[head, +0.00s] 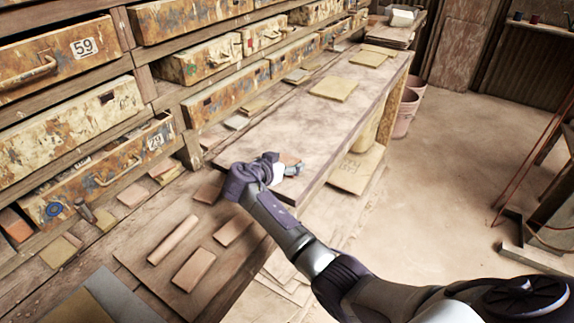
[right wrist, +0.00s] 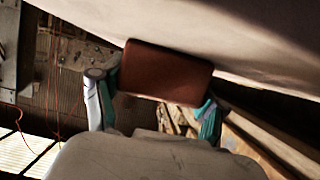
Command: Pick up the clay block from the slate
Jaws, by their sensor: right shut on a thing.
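My right gripper (head: 290,168) reaches the near corner of the long pale bench (head: 300,120) in the head view. It is shut on a reddish-brown clay block (right wrist: 165,73), which sits between the two fingers (right wrist: 155,105) in the right wrist view. In the head view only a small part of the block (head: 289,159) shows past the hand. Whether the block touches the bench is not clear. A lower brown board (head: 150,262) holds clay pieces (head: 193,270) and a clay roll (head: 173,240). I cannot tell which surface is the slate. My left gripper is out of view.
Paint-stained drawers (head: 65,120) line the left side, one pulled open (head: 105,165) with things inside. Flat tan tiles (head: 334,89) lie farther along the bench. A pink bucket (head: 406,115) stands beyond the bench. The floor (head: 440,200) on the right is largely clear.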

